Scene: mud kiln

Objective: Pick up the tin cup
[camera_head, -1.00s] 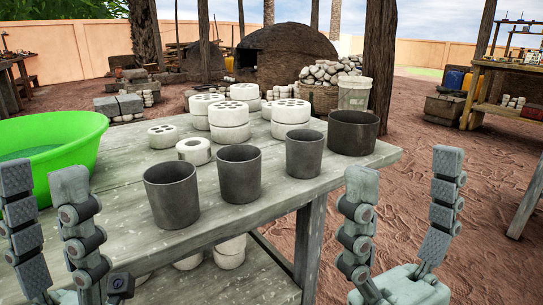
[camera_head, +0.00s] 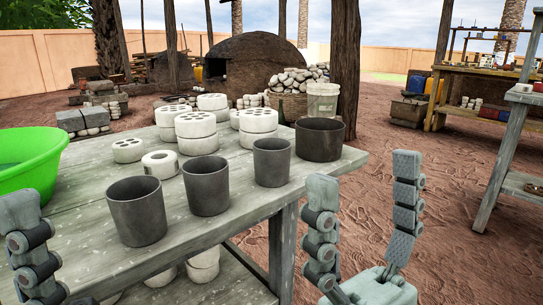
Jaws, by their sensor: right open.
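No single thing stands out clearly as the tin cup. Three dark grey, cup-like vessels stand upright on the table (camera_head: 85,215): a front left one (camera_head: 137,212), a middle one (camera_head: 206,187) and a smaller right one (camera_head: 271,163). My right gripper (camera_head: 363,178) is open and empty, its fingers pointing up, right of the table's edge and apart from the vessels. One finger of my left gripper (camera_head: 28,240) shows at the lower left, in front of the table; its other finger is out of view.
A wider dark pot (camera_head: 320,140) stands at the table's far right corner. Pale perforated briquettes (camera_head: 197,132) stand behind the vessels, and a green basin (camera_head: 28,158) at left. A shelved stand (camera_head: 505,150) is at right. Bare ground lies between.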

